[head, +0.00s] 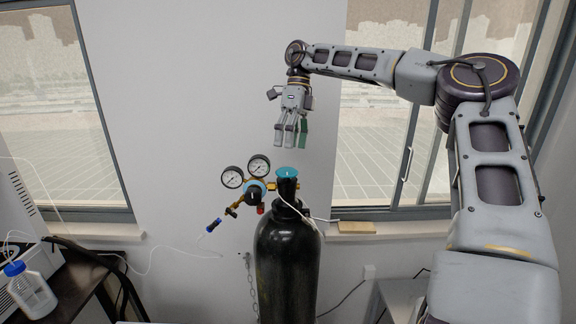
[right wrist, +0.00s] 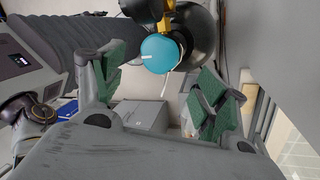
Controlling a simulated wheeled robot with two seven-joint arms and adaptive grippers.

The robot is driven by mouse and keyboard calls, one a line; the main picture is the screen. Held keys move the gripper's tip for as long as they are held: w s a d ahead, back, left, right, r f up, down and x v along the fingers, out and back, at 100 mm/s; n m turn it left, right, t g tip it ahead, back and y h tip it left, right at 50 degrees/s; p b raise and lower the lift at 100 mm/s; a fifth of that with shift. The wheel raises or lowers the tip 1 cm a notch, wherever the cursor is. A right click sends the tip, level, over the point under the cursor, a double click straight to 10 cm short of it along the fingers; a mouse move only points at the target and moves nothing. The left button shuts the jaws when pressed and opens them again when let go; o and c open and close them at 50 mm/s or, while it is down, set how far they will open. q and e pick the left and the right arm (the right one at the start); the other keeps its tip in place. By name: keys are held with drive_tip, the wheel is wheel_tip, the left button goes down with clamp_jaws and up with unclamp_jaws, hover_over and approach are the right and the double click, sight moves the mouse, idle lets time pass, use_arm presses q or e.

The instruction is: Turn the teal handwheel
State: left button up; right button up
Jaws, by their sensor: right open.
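The teal handwheel (head: 287,172) sits on top of the black gas cylinder (head: 287,262), in the middle of the head view. It also shows as a teal disc (right wrist: 160,54) at the top middle of the right wrist view, beyond the fingers. My right gripper (head: 292,142) points down above the handwheel, apart from it. Its fingers with green pads stand apart on either side in the right wrist view (right wrist: 163,92), with nothing between them held. The gripper is open and empty. My left gripper is not in view.
A brass regulator with two round gauges (head: 245,170) is attached left of the handwheel. A blue-capped bottle (head: 32,292) stands at the lower left beside white equipment (head: 18,215). The wall and windows are behind the cylinder. A small wooden block (head: 357,227) lies on the right sill.

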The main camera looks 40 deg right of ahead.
sight(288, 170)
drive_tip(key=shift+p+x, duration=0.45)
drive_tip(key=shift+x, duration=2.95)
drive_tip(key=shift+c, duration=0.5)
drive_tip(key=c, duration=1)
